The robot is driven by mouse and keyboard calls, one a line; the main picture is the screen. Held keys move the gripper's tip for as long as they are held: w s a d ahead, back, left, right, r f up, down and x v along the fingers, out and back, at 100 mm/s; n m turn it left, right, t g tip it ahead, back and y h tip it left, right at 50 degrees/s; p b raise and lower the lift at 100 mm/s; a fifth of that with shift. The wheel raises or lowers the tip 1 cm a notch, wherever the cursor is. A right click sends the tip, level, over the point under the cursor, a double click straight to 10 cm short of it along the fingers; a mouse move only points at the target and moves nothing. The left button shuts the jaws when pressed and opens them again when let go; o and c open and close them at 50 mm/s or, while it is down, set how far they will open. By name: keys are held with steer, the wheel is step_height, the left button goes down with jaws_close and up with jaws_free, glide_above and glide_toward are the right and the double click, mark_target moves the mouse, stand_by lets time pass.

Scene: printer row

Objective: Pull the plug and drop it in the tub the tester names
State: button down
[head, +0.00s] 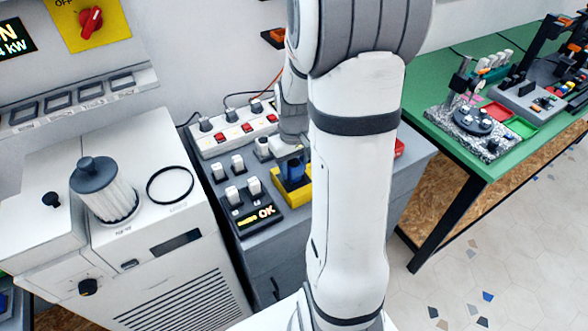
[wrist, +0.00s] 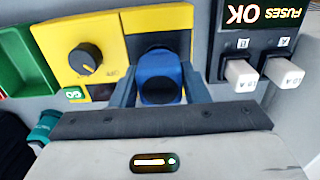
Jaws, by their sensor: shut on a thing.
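My gripper (wrist: 160,88) is shut on a blue plug (wrist: 160,70), with one finger on each side of it. The plug also shows in the head view (head: 293,170), at a yellow block (wrist: 158,18). Its far end is over or in the block's dark opening; I cannot tell how deep it sits. Left of it in the wrist view is a yellow tester panel (wrist: 70,35) with a black dial and a green GO label. A green tub (wrist: 18,65) is at the left edge. A red tub edge (head: 399,147) shows behind my arm.
A black panel reads FUSES OK (wrist: 265,14), beside white fuses (wrist: 240,75). A power strip (head: 235,128) with several plugs lies behind. A white machine with a filter (head: 105,190) stands left. A green bench (head: 450,125) stands right, with open floor before it.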

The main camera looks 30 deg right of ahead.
mark_target(294, 162)
steer(key=shift+r+p, duration=1.55)
steer(key=shift+r, duration=0.75)
